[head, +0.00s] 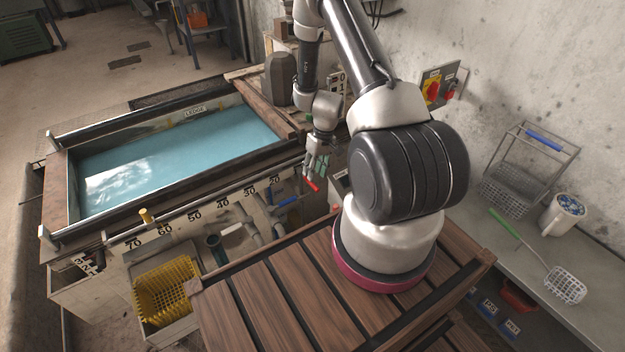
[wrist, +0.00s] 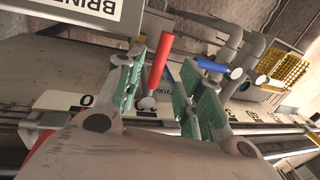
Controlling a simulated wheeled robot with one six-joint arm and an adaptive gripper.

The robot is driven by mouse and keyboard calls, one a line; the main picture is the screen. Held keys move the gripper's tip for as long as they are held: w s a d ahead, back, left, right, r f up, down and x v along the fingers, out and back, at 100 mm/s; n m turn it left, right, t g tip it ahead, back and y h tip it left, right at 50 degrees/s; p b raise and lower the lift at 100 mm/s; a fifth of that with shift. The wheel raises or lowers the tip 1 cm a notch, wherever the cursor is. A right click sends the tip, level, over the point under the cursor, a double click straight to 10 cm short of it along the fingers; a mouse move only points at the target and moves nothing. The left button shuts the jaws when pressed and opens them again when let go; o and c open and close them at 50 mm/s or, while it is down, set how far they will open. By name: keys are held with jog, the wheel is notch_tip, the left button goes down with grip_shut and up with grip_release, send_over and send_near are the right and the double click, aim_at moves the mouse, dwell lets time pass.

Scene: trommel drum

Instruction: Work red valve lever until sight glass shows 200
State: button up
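The red valve lever (head: 312,184) sticks out at the near right corner of the blue-filled tank (head: 74,199). In the wrist view the red lever (wrist: 157,62) stands between the green-padded fingers of my gripper (wrist: 164,75), with a gap to the right finger; I cannot tell whether the left finger touches it. In the head view my gripper (head: 318,163) points down just above the lever. A number scale (head: 194,216) runs along the tank's front, its printed numbers falling from 70 at left to 20 at right. I cannot make out a sight-glass reading.
A blue lever (head: 288,201) sits just left of the red one, and it shows in the wrist view (wrist: 211,65). Pipes and a yellow basket (head: 166,288) are along the tank's front. A wooden slatted deck (head: 262,308) lies in front. A BRINE sign (wrist: 85,12) is close by.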

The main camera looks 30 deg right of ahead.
jog(key=shift+a+f, duration=0.2)
jog(key=shift+f, duration=0.95)
jog(key=shift+a+f, duration=0.2)
jog(key=shift+f, duration=0.9)
grip_shut()
